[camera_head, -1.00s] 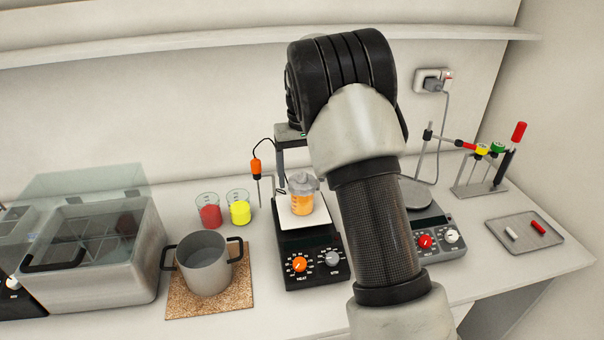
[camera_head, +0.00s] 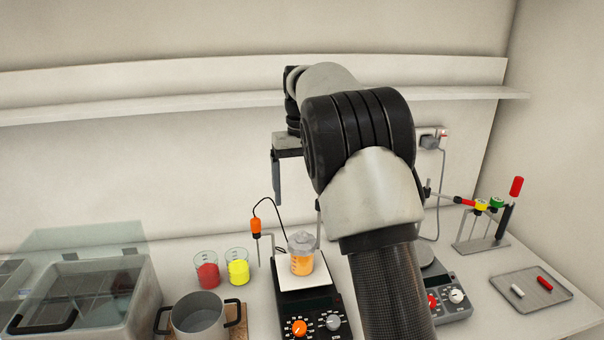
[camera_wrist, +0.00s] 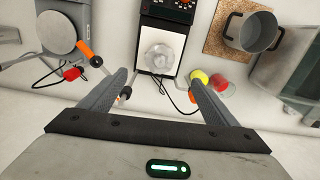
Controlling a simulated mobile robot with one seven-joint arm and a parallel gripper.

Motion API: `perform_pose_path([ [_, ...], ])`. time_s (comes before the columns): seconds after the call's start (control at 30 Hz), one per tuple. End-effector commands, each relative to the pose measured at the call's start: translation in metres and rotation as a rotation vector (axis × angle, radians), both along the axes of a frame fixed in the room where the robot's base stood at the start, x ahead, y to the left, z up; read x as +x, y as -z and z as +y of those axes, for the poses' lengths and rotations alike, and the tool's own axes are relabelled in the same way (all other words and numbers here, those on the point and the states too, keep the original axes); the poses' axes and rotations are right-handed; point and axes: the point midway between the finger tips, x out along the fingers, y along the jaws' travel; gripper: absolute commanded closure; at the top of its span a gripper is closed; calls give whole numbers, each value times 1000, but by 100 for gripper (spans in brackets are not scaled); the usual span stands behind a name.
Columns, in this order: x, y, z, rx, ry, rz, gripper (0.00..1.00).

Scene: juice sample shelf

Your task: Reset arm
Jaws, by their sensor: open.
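My gripper (camera_wrist: 160,95) shows in the wrist view with its two fingers spread wide and nothing between them. In the head view my gripper (camera_head: 277,178) is partly hidden by my arm, raised above the counter near the back wall. Below it, a glass beaker of orange liquid with a grey top (camera_head: 302,262) stands on the white plate of a black hotplate (camera_head: 316,309). In the wrist view the beaker (camera_wrist: 160,57) is beyond the fingertips and apart from them.
Beakers of red (camera_head: 207,275) and yellow (camera_head: 238,272) liquid stand left of the hotplate. A grey pot (camera_head: 198,315), a lidded steel bath (camera_head: 88,301), a second stirrer (camera_head: 452,299) and a small tray (camera_head: 531,289) share the counter. A shelf (camera_head: 150,105) runs along the wall.

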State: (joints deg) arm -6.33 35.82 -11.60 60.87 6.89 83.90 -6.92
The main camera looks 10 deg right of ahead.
Motion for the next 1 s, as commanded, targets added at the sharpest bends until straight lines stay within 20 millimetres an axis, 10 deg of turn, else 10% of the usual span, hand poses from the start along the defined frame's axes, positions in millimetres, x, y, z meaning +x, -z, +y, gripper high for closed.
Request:
perform_pose_path([
  [0.47,-15,-61,-4,11,12,-28,17],
  [0.73,-98,-105,-9,45,47,-155,17],
  [1.0,-202,-107,-6,54,58,-293,17],
])
